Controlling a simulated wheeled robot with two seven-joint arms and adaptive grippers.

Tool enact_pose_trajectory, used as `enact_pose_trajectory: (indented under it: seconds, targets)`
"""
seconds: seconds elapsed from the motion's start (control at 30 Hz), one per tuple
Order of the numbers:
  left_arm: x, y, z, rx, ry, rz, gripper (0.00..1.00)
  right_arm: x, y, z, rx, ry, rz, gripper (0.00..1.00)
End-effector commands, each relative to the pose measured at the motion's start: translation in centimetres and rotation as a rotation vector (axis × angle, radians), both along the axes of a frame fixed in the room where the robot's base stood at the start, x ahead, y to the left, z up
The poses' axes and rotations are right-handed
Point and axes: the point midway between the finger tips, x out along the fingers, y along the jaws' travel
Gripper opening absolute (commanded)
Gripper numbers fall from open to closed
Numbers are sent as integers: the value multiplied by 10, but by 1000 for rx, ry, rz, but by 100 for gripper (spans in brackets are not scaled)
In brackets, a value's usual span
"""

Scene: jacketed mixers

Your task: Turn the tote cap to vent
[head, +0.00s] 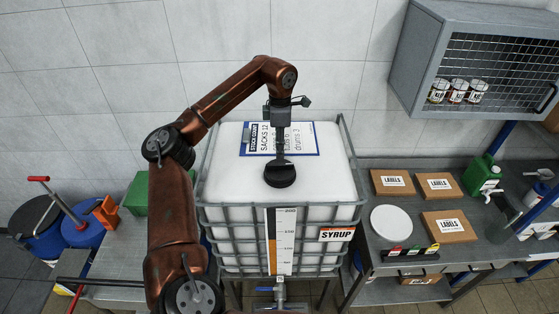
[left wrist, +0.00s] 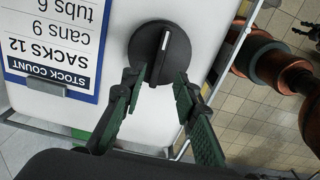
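The tote (head: 225,185) is a white caged tank with a level scale and a SYRUP label on its front. Its round black cap (head: 280,177) sits on top near the front; in the left wrist view the cap (left wrist: 146,42) has a raised grip bar with a white line along it. My left gripper (head: 281,158) points down over the cap. In the left wrist view its fingers (left wrist: 156,82) are spread apart, one on each side of the bar's near end, with the bar not clamped. My right gripper is not in view.
A STOCK COUNT board (head: 316,152) lies on the tote top behind the cap. A bench on the right holds LABELS boxes (head: 449,226), a white disc (head: 391,224) and a green can (head: 481,175). A wall cabinet (head: 415,50) hangs upper right. Blue drums (head: 82,231) stand left.

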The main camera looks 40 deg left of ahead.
Motion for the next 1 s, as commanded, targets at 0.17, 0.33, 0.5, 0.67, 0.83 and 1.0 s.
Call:
enact_pose_trajectory:
  seconds: [0.17, 0.33, 0.5, 0.67, 0.83, 1.0]
  targets:
    - [-1, 1, -29, -1, 4, -1, 28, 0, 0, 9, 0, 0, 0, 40]
    - [-1, 0, -52, -1, 1, -1, 28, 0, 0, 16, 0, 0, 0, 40]
    - [-1, 0, -64, -2, -1, -1, 28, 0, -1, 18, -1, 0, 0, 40]
    - [-1, 0, -66, -2, -1, -1, 28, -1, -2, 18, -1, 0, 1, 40]
    - [-1, 0, -66, -2, -1, -1, 24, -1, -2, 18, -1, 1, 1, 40]
    - [-1, 0, -66, -3, 0, -1, 12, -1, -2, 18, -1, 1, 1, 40]
